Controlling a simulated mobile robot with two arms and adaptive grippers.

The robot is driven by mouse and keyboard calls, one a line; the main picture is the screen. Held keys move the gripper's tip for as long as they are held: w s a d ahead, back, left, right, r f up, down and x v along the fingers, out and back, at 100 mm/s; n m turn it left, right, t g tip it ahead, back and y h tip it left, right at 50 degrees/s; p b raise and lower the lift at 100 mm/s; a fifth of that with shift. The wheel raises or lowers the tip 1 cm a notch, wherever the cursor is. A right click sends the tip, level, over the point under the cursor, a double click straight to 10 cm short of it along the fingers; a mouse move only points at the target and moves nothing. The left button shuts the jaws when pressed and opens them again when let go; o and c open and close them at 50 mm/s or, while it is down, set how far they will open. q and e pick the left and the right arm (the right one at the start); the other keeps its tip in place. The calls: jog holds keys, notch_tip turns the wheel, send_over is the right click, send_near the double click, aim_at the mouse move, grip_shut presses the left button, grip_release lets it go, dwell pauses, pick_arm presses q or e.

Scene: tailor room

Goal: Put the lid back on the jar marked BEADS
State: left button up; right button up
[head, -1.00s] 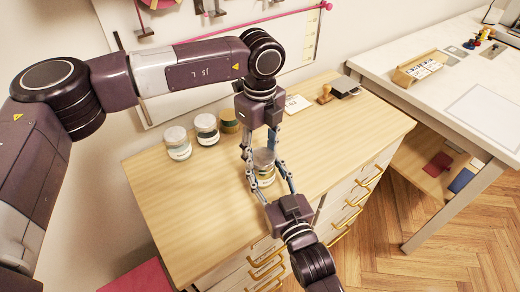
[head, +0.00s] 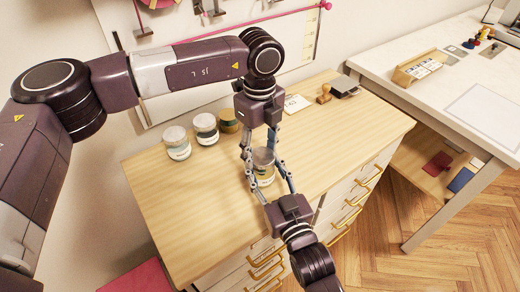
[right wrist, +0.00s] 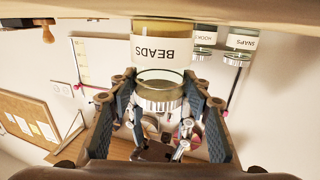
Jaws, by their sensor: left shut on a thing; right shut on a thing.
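The jar marked BEADS (right wrist: 165,50) stands on the wooden cabinet top, between my grippers; in the head view its lower part (head: 266,180) shows. The right wrist view shows it upside down, with yellowish contents behind the label. The ribbed silvery lid (right wrist: 160,104) is at the mouth; its grey top (head: 263,156) shows in the head view. I cannot tell whether it is fully seated. My left gripper (head: 260,150) reaches down from above, shut on the lid. My right gripper (head: 267,178) reaches in from the front, shut around the jar. Fingers partly hide both.
Two silver-lidded jars (head: 177,143) (head: 205,128) and a gold-lidded container (head: 228,120) stand at the back left of the cabinet top (head: 170,200). The front left is clear.

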pick_arm(q)
jog(key=shift+o, duration=0.7)
jog(key=shift+a+f, duration=0.1)
jog(key=shift+f, duration=0.65)
pick_arm(e)
jog(key=shift+s+a+r, duration=0.15)
jog(key=shift+a+r, duration=0.1)
pick_arm(q)
jog(key=o, duration=0.4)
jog(key=shift+f, duration=0.3)
pick_arm(e)
jog(key=shift+d, duration=0.15)
pick_arm(q)
jog(key=shift+o, duration=0.4)
jog(key=shift+f, duration=0.15)
jog(key=shift+s+a, duration=0.1)
jog(key=shift+s, duration=0.1)
jog(key=shift+c, duration=0.2)
pick_arm(e)
jog(key=shift+w+d, duration=0.1)
jog(key=shift+w, duration=0.15)
pick_arm(q)
jog(key=shift+o, duration=0.3)
jog(key=shift+f+y, duration=0.15)
jog(key=shift+y, duration=0.15)
jog(key=shift+w+f+g, duration=0.3)
jog(key=shift+f, duration=0.05)
jog(key=shift+o, duration=0.3)
jog(key=shift+d+f, duration=0.25)
jog(key=shift+f, duration=0.1)
